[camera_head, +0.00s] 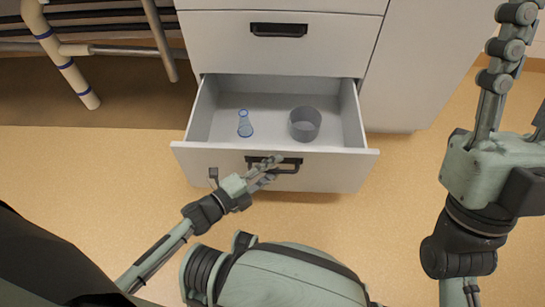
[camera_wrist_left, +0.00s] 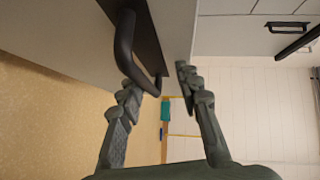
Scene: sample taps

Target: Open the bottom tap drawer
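The bottom drawer (camera_head: 210,163) of the white cabinet is pulled well out, and its inside shows. Its dark handle (camera_head: 291,166) is on the front face, and the handle also shows close up in the left wrist view (camera_wrist_left: 125,45). My left gripper (camera_head: 273,170) is at this handle. In the left wrist view its two fingers (camera_wrist_left: 157,80) are apart, with the handle's near end showing between them; I cannot tell whether they touch it. My right gripper (camera_head: 515,60) is raised at the right edge, partly out of frame, away from the drawer.
A blue flask (camera_head: 245,125) and a grey translucent round container (camera_head: 305,123) stand in the open drawer. The drawer above (camera_head: 215,45) is shut. A pipe frame (camera_head: 65,65) stands at the left. Tan floor (camera_head: 90,165) is clear on both sides of the drawer.

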